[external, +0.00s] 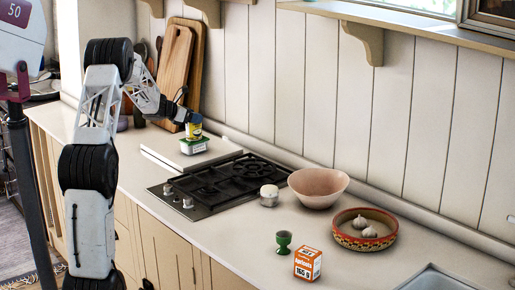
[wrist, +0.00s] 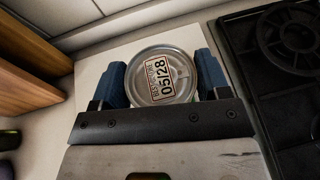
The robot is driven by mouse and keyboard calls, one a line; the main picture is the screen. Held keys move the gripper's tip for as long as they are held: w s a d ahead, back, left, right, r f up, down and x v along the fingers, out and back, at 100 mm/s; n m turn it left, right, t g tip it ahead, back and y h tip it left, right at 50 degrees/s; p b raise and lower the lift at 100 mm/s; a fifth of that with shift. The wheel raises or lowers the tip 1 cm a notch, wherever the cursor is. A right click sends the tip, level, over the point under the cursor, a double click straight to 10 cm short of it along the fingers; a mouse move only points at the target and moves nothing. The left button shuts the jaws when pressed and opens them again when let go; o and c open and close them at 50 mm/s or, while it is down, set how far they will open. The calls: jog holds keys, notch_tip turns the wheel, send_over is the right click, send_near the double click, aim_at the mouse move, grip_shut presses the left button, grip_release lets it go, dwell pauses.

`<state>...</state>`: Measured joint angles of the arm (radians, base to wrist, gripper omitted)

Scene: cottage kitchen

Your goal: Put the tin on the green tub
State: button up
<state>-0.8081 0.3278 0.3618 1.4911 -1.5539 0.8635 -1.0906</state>
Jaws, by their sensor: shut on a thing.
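The tin (external: 194,129) has a yellow and white label in the external view. Its round metal lid with a printed date sticker faces the camera in the wrist view (wrist: 162,76). My gripper (external: 190,124) is shut on the tin, with a blue finger on each side of it. The green tub (external: 195,146), with a white label, stands on a white board beside the stove. The tin is upright directly above the tub; I cannot tell whether they touch.
The black stove (external: 215,184) lies right of the tub. Wooden cutting boards (external: 175,62) lean on the wall behind my gripper. Farther right are a pink bowl (external: 318,187), a jar (external: 269,195), a green egg cup (external: 283,242), an orange box (external: 308,263) and a garlic dish (external: 366,243).

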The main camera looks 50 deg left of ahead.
jog(key=shift+f, duration=0.1)
jog(key=o, duration=1.1)
jog(key=shift+o, duration=0.2)
jog(key=shift+s+r, duration=0.2)
jog(key=v, duration=1.1)
jog(key=shift+s+r, duration=0.2)
jog(key=shift+s, duration=0.05)
